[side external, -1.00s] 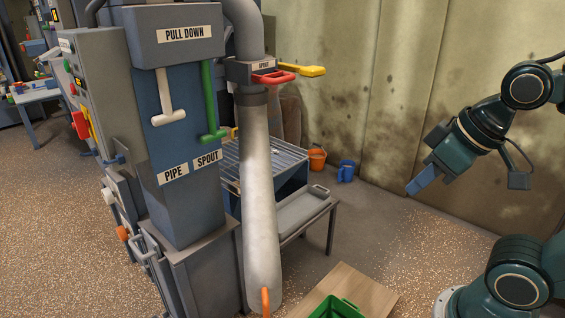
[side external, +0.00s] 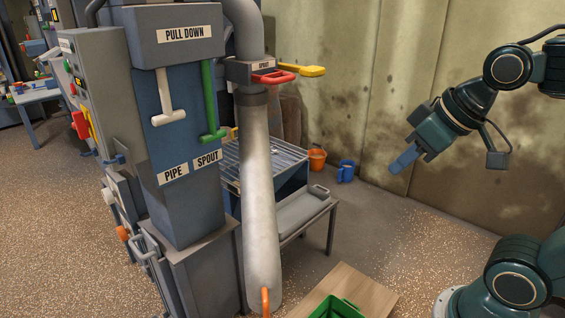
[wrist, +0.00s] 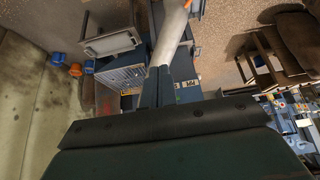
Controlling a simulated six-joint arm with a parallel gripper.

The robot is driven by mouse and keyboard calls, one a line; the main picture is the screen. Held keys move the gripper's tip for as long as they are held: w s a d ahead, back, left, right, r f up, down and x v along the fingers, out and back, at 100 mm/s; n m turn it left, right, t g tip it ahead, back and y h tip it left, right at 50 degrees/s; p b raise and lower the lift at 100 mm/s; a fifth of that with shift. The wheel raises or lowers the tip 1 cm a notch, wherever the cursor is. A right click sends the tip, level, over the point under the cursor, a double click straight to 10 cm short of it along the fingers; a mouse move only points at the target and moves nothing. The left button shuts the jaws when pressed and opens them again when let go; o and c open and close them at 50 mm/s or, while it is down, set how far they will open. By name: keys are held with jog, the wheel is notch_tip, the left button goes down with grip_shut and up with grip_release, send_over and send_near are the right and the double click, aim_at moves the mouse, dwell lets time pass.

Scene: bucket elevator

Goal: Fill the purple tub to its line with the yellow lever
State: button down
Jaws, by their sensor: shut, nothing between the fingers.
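The yellow lever (side external: 302,70) sticks out to the right from the collar labelled SPOUT, beside a red handle (side external: 272,78). Below the collar hangs a long pale spout tube (side external: 257,190) with an orange handle at its lower end. My gripper (side external: 395,170) is shut and empty, in the air right of the lever and lower in the picture, clearly apart from it. Its fingers (wrist: 157,86) point toward the machine in the wrist view. I see no purple tub in either view. A green container (side external: 337,308) is partly cut off at the bottom edge.
The machine column (side external: 180,170) has a white pull handle (side external: 166,97) and a green one (side external: 209,105), under a PULL DOWN label. A wooden board (side external: 360,288) lies under the green container. Orange (side external: 317,159) and blue (side external: 346,171) buckets stand by the wall.

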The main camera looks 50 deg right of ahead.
jog(key=w+d+r+t, duration=0.1)
jog(key=w+d+r, duration=0.2)
jog(key=w, duration=0.4)
jog(key=w+d+r+t, duration=0.2)
jog(key=w+d+r, duration=0.2)
jog(key=w, duration=0.3)
jog(key=w+d+r+t, duration=0.1)
jog(key=w+d+r, duration=0.2)
jog(key=w, duration=0.5)
jog(key=w+d+r+t, duration=0.1)
jog(key=w+d, duration=0.3)
jog(key=d, duration=0.6)
jog(key=w+d+r+t, duration=0.2)
jog(key=w+d+t, duration=0.1)
jog(key=d, duration=0.7)
jog(key=shift+w+d+t, duration=0.15)
jog(key=shift+w+t, duration=0.25)
jog(key=shift+w, duration=0.3)
jog(key=shift+w+r, duration=0.1)
send_over(320, 69)
notch_tip(320, 69, down, 2)
jog(key=shift+w+f, duration=0.15)
jog(key=shift+f, duration=2.05)
